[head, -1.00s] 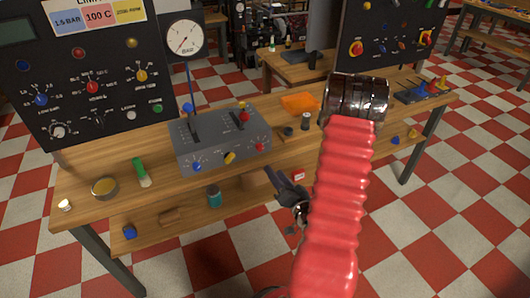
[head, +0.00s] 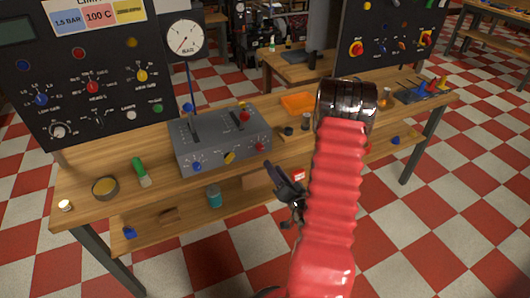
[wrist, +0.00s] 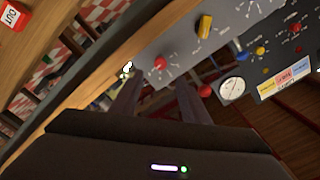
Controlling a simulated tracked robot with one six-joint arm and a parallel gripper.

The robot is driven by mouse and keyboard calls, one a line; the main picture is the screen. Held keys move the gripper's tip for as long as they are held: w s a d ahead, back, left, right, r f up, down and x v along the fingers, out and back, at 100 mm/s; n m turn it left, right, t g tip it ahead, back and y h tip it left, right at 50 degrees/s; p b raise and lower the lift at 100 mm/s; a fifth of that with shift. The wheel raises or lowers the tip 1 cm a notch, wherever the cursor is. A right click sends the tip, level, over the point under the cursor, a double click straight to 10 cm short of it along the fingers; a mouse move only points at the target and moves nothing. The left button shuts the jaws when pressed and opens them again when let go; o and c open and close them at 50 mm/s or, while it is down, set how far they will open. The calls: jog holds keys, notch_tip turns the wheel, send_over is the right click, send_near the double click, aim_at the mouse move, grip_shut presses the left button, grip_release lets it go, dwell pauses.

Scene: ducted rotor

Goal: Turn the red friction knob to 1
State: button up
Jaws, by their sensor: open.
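A red knob (head: 262,146) is on the right of the sloping front face of a grey control box (head: 215,154), with a yellow knob (head: 229,157) and a blue knob (head: 197,166) to its left. In the wrist view the red knob (wrist: 160,63) lies just beyond and between the fingertips. Its pointer and scale are too small to read. My gripper (head: 274,172) is open and empty, in front of the box near the bench edge, apart from the knob. Its two fingers also show in the wrist view (wrist: 158,95).
A red ball (head: 244,117) stands above the box top, also in the wrist view (wrist: 205,90). A black panel (head: 95,85) with another red knob (head: 92,87) stands behind left, beside a gauge (head: 185,38). A red-and-white OUT box (wrist: 11,17) is on the lower shelf.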

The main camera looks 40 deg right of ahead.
aim_at(262, 150)
jog(key=x, duration=1)
jog(key=shift+c, duration=0.4)
jog(key=shift+f, duration=0.1)
jog(key=c, duration=0.9)
jog(key=shift+s+d, duration=0.1)
jog(key=shift+d, duration=0.45)
jog(key=shift+c, duration=0.4)
jog(key=shift+a, duration=0.4)
